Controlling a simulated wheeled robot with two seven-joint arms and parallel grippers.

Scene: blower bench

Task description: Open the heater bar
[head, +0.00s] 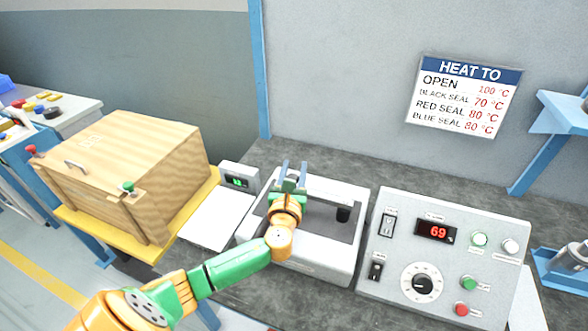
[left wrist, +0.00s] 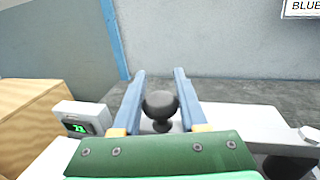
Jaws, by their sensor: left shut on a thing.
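The heater unit is a white-framed box (head: 338,272) with a dark recessed top, on the bench in the middle of the head view. Its white heater bar (head: 330,190) lies across the back, and it also spans the left wrist view (left wrist: 262,122). A round black knob (left wrist: 160,105) stands up from the bar, between my left gripper's blue fingers (left wrist: 158,88). My left gripper (head: 292,170) is shut on this knob, over the bar's left part. The knob is hidden in the head view. My right gripper is out of view.
A control box (head: 440,250) with a red "69" display and a dial stands to the right. A wooden box (head: 130,170) stands on a yellow-edged stand at left. A small green-display meter (head: 238,180) is beside the unit. A wall sign (head: 464,95) lists heating temperatures.

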